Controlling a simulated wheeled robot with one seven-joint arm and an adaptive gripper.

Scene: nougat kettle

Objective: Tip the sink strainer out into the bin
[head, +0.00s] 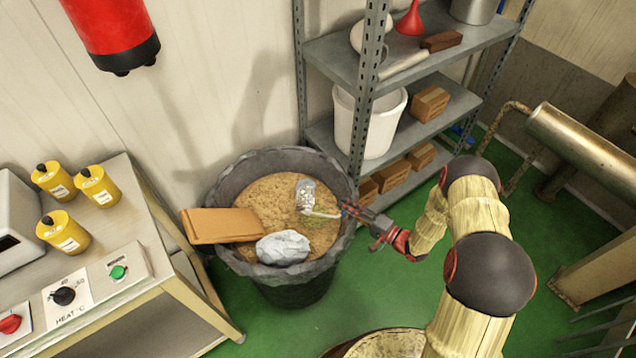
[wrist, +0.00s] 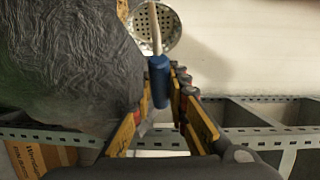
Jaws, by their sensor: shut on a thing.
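The bin (head: 294,285) is a dark tub with a crumpled grey liner and brown, crumbly contents. The sink strainer (head: 305,193), a small metal perforated bowl, is over the contents, right of the bin's middle. Its thin pale stem runs right to my gripper (head: 346,209), at the bin's right rim. In the wrist view the strainer (wrist: 150,27) shows its holes beyond my gripper (wrist: 160,90), which is shut on its blue handle (wrist: 159,80). The strainer looks tilted. Greenish bits (head: 318,222) show just below it; whether they lie on the contents is unclear.
An orange-brown board (head: 215,226) juts over the bin's left rim, and a pale crumpled lump (head: 283,247) lies at its front. A metal shelf rack (head: 345,135) with a white bucket (head: 369,120) stands behind right. A bench (head: 150,240) stands left. Green floor (head: 375,290) is clear.

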